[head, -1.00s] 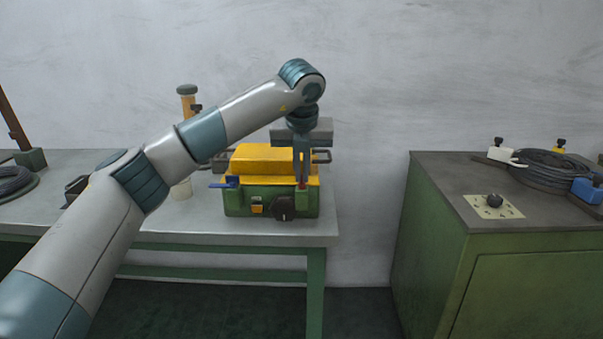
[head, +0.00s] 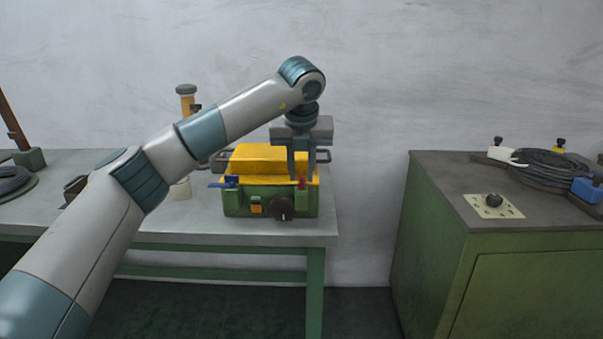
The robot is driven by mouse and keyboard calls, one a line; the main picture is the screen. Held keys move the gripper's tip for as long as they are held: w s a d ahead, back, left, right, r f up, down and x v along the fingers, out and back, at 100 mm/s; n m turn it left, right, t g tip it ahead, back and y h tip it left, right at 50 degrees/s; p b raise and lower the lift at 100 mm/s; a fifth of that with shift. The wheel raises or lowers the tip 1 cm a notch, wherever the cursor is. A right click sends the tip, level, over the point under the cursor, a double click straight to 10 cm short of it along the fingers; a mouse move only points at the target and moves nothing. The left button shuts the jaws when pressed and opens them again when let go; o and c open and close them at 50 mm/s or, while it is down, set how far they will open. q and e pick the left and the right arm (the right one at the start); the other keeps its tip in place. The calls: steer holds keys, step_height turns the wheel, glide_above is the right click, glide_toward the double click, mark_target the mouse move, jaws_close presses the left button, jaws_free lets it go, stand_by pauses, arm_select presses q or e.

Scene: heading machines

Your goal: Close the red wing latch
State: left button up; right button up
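The red wing latch (head: 302,183) is a small red part at the right front of a green case (head: 240,205) with a yellow lid (head: 270,158). It is small and partly hidden by my fingers, so its exact angle is hard to tell. My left gripper (head: 301,177) points down over the right side of the case. Its two fingers are apart with a gap between them, and the tips are at or just above the red latch. Nothing shows held between them. My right gripper is not in view.
A blue latch (head: 223,183) sticks out at the case's left front. A dark knob (head: 282,208) and an orange part (head: 256,209) are on its front. The case stands near the right front of a grey table (head: 240,233). A green cabinet (head: 500,280) stands right, across a gap.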

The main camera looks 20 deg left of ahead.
arm_select(q)
steer(key=v, duration=1.6)
steer(key=shift+r, duration=0.15)
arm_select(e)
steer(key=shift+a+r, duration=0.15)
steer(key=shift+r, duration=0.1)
arm_select(q)
steer(key=shift+s+d, duration=0.1)
steer(key=shift+d, duration=0.05)
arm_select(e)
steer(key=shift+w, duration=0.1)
